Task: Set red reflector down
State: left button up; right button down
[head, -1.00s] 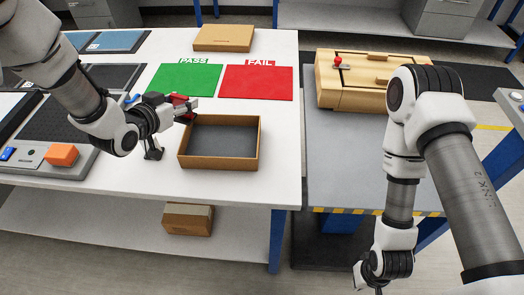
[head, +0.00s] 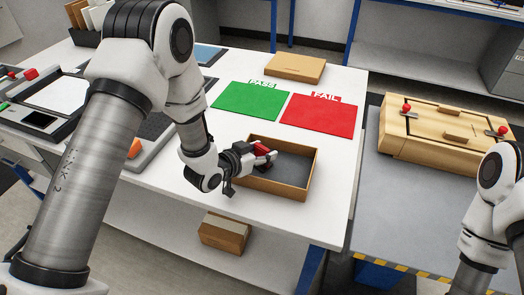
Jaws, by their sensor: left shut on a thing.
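The red reflector (head: 263,148) is in my left gripper (head: 266,158), which is shut on it. The gripper reaches over the left side of an open brown box (head: 311,172) with a dark grey floor. Part of the reflector is hidden by the fingers, and I cannot tell whether it touches the box. A green PASS mat (head: 251,101) and a red FAIL mat (head: 319,115) lie behind the box on the white table (head: 340,185). My right arm shows at the right edge; its gripper is out of view.
A closed cardboard box (head: 295,68) lies at the table's back. A wooden fixture (head: 440,137) with red knobs stands on the grey table at right. An orange block (head: 134,148) sits on a device at left. Both mats are bare.

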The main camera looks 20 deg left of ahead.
pick_arm(q)
jog(key=shift+f, duration=0.2)
jog(key=o, duration=1.1)
jog(key=shift+o, duration=0.2)
jog(key=shift+r, duration=0.2)
jog(key=b+v, duration=0.1)
jog(key=v, duration=1.1)
